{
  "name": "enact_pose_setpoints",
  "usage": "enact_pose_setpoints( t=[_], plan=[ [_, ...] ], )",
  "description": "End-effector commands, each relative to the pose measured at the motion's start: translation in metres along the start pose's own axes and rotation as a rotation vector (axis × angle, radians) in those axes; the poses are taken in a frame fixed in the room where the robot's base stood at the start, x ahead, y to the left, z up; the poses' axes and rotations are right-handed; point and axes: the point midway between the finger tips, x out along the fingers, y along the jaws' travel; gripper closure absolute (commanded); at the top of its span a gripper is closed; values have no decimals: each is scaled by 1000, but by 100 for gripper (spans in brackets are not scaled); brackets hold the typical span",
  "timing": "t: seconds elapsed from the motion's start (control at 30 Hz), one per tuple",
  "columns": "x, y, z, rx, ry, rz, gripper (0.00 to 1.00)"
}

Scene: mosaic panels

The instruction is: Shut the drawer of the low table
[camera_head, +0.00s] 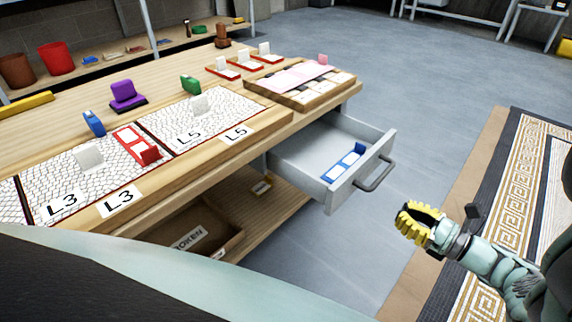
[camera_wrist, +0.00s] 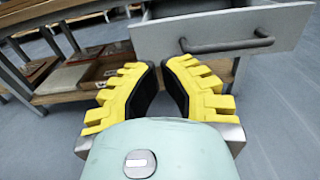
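The low wooden table's drawer (camera_head: 305,150) is grey and pulled well out from the table's right side. A blue and white item (camera_head: 344,163) lies inside it. Its front carries a dark bar handle (camera_head: 377,174), which also shows near the top of the wrist view (camera_wrist: 226,46). My gripper (camera_head: 404,220) has yellow ribbed fingers and is to the right of and nearer than the handle, apart from it. In the wrist view the fingertips (camera_wrist: 160,62) nearly meet, with only a narrow gap and nothing between them, below the handle.
The tabletop (camera_head: 160,199) holds mosaic panels, labels and coloured tools. A lower shelf (camera_head: 262,215) under the drawer holds a box. Grey floor (camera_head: 440,90) is clear beyond the drawer, and a patterned rug (camera_head: 520,170) lies at the right.

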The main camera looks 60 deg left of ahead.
Motion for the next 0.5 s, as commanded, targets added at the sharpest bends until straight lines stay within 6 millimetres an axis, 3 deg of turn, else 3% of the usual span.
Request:
enact_pose_setpoints(
  t=[0.5],
  plan=[
    [100,2,-4,1,-1,5,100]
  ],
)
